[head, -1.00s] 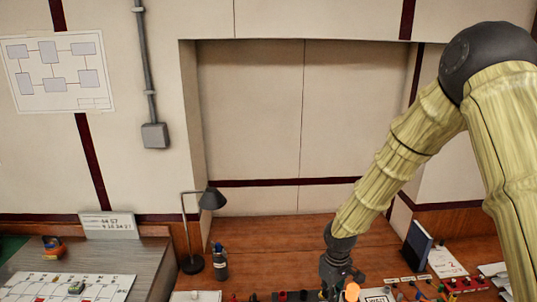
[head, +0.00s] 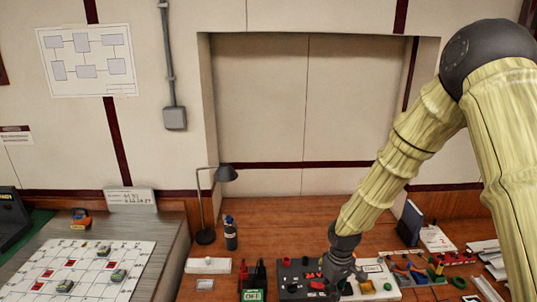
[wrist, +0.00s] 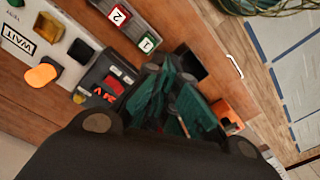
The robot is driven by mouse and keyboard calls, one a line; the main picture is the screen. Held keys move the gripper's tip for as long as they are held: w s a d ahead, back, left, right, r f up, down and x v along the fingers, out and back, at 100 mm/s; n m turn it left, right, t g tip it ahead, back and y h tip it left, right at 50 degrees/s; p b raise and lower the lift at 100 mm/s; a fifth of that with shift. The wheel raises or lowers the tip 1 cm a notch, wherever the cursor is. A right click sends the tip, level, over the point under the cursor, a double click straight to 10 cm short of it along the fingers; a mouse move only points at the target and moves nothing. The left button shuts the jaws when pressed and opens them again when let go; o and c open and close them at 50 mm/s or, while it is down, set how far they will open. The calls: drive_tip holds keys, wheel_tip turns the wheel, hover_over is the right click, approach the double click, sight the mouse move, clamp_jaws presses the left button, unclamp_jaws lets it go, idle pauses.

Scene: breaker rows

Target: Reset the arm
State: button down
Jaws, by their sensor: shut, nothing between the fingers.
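My arm comes down from the right of the head view, yellow-sleeved with dark joints. My gripper (head: 338,287) is at its lower end, over the front of the wooden desk (head: 290,240). In the wrist view, my gripper (wrist: 168,95) shows dark green fingers drawn together, with nothing seen between them. It is above or beside a dark control panel (head: 292,272) with red parts, which also shows in the wrist view (wrist: 98,85). I cannot tell whether the fingers touch anything.
A light panel marked WAIT (wrist: 18,40) carries an orange knob (wrist: 41,75). Blocks labelled 2 (wrist: 118,15) and 1 (wrist: 147,43) lie near it. A lamp (head: 205,236), a bottle (head: 230,235) and a blue binder (head: 410,222) stand on the desk. The desk's back middle is clear.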

drive_tip(key=s+a+f+m+y+b, duration=0.1)
drive_tip(key=s+f+m+b, duration=0.15)
drive_tip(key=s+f, duration=0.8)
drive_tip(key=s+f+m+y+b, duration=0.1)
drive_tip(key=s+f+b, duration=0.3)
drive_tip(key=s+f, duration=0.65)
drive_tip(key=s+d+f+m+h+b, duration=0.1)
drive_tip(key=s+d+f+b, duration=0.1)
drive_tip(key=s+f, duration=0.4)
drive_tip(key=s+d+f+m+h+b, duration=0.1)
drive_tip(key=s+d+f+m+b, duration=0.1)
drive_tip(key=s+f, duration=0.4)
drive_tip(key=shift+s+d+b, duration=0.4)
drive_tip(key=shift+s+b, duration=0.25)
drive_tip(key=shift+s, duration=0.25)
